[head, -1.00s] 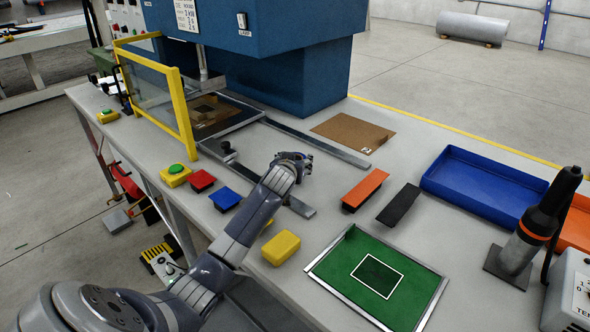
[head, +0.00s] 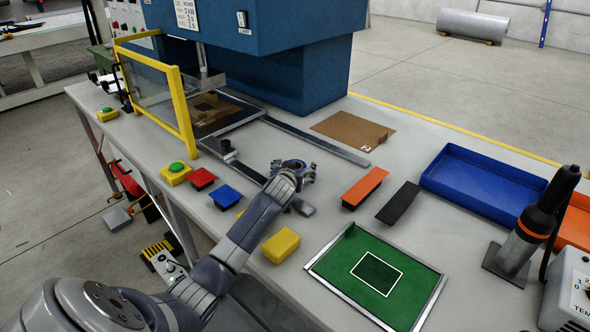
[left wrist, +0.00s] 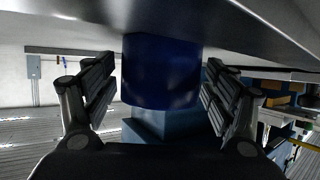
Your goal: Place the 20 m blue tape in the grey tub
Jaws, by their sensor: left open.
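A dark blue, round-sided object (left wrist: 160,70), which looks like the blue tape, stands between the fingers in the left wrist view, where the picture is upside down and the bench top is above. No label is readable on it. My left gripper (head: 296,172) is low over the bench in the head view, right of the blue block. Its fingers are open, one on each side of the blue object, with gaps visible in the left wrist view (left wrist: 158,95). In the head view the tape is hidden by the gripper. I cannot make out a grey tub.
Red (head: 201,179), blue (head: 225,196) and yellow (head: 281,245) blocks lie left of and below the gripper. Orange (head: 364,187) and black (head: 398,202) plates lie right.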

